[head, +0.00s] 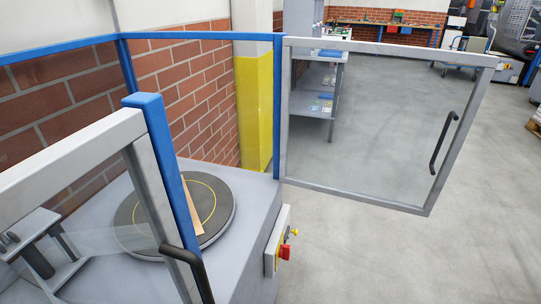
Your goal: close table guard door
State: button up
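A guard door (390,49) with a grey frame and clear pane stands swung open at the right, out over the floor. Its left edge meets a blue guard post (278,110). A black handle (443,143) sits near its far right edge. A second grey-framed panel (75,152) with a black handle (187,268) is in the left foreground, beside a blue post (163,165); I cannot tell whether it is fully shut. The grey table (258,225) carries a round dark turntable (222,222) with a yellow ring. My gripper is not in view.
A control box with a red switch (284,252) juts from the table's right side. A yellow and white column (252,110) and a grey shelf (318,105) stand behind. The grey floor (350,265) in front of the open door is clear.

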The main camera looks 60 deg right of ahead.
aim_at(489, 63)
jog(key=z, duration=1.1)
